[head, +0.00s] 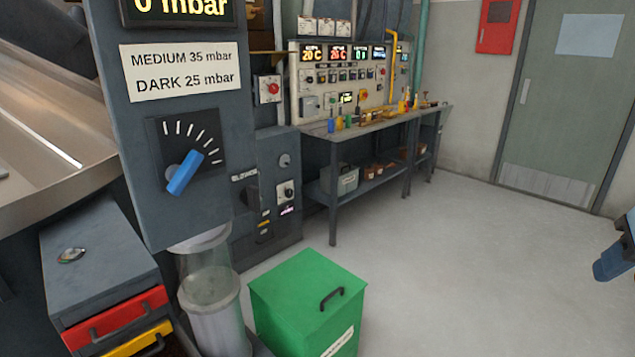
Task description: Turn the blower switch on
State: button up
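A dark grey cabinet low behind the big gauge panel carries a label that seems to read "BLOWER" (244,177). A dark switch (250,197) sits just below it, partly hidden by the edge of the gauge panel. Its exact position is too small and dark to tell. Beside it are a grey knob (285,160), a round selector on a pale plate (287,192) and a small lit purple display (287,210). My gripper is not recognisable in view.
The gauge panel (190,110) with a blue-handled dial (185,172) stands in front. A clear cylinder (210,285), a green lidded bin (305,295) and a drawer unit (95,255) crowd the foreground. Floor (460,270) is open to the right. A blue part shows at the right edge.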

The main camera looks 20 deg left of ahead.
aim_at(249, 196)
jog(key=u, duration=0.65)
jog(key=i, duration=0.15)
jog(key=z, duration=2.8)
jog(key=i, duration=0.75)
jog(key=u, duration=3.25)
jog(key=i, duration=0.4)
jog(key=u, duration=0.15)
